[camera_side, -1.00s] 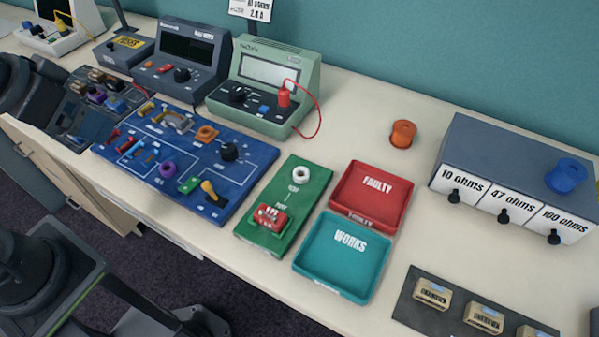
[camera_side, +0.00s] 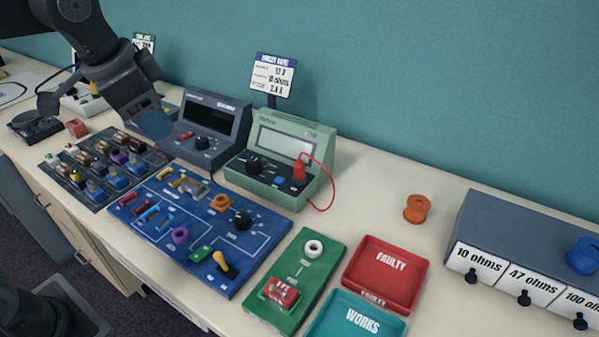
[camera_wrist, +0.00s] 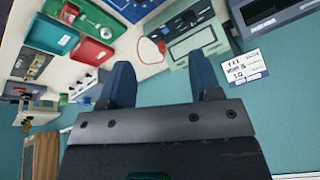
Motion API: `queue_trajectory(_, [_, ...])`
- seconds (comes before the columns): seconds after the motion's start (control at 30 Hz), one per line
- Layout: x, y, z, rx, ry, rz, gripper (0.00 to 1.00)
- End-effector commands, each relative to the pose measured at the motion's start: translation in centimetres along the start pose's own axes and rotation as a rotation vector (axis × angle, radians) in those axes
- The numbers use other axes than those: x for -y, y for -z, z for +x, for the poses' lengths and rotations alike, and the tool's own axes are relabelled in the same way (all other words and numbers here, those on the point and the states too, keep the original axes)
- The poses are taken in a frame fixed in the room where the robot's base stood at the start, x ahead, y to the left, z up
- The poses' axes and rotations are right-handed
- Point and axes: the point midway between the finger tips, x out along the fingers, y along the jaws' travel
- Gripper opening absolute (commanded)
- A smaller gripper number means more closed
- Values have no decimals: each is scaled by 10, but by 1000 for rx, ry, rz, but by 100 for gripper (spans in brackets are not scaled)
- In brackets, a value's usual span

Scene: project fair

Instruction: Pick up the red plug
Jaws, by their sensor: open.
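The red plug (camera_side: 299,169) stands upright at the right of the front panel of the green meter (camera_side: 270,185). A red wire loops from it down the meter's right side. In the wrist view, the red wire (camera_wrist: 149,48) curves beside the meter, and the plug is small near it. My gripper (camera_side: 160,128) is at the upper left in the side view, above the bench and well to the left of the plug. In the wrist view, its two blue fingers (camera_wrist: 165,78) are spread apart with nothing between them.
A dark meter (camera_side: 215,125) stands between my gripper and the green meter. A blue circuit board (camera_side: 250,255) lies in front. A sign (camera_side: 272,76) rises behind the green meter. A red tray (camera_side: 352,268) and orange spool (camera_side: 418,208) are to the right, with bare bench around the spool.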

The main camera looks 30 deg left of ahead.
Motion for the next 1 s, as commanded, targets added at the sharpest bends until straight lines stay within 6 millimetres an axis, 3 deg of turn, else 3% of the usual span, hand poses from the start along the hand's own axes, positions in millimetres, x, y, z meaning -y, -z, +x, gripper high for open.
queue_trajectory(0.03, [4,23,3,24,-15,74,58])
queue_trajectory(0.27, [15,108,28,108,-87,413,58])
queue_trajectory(0.5, [10,180,84,176,-185,767,58])
queue_trajectory(0.7, [-1,212,133,209,-263,1004,58])
queue_trajectory(1.0, [-10,220,164,220,-304,1121,58])
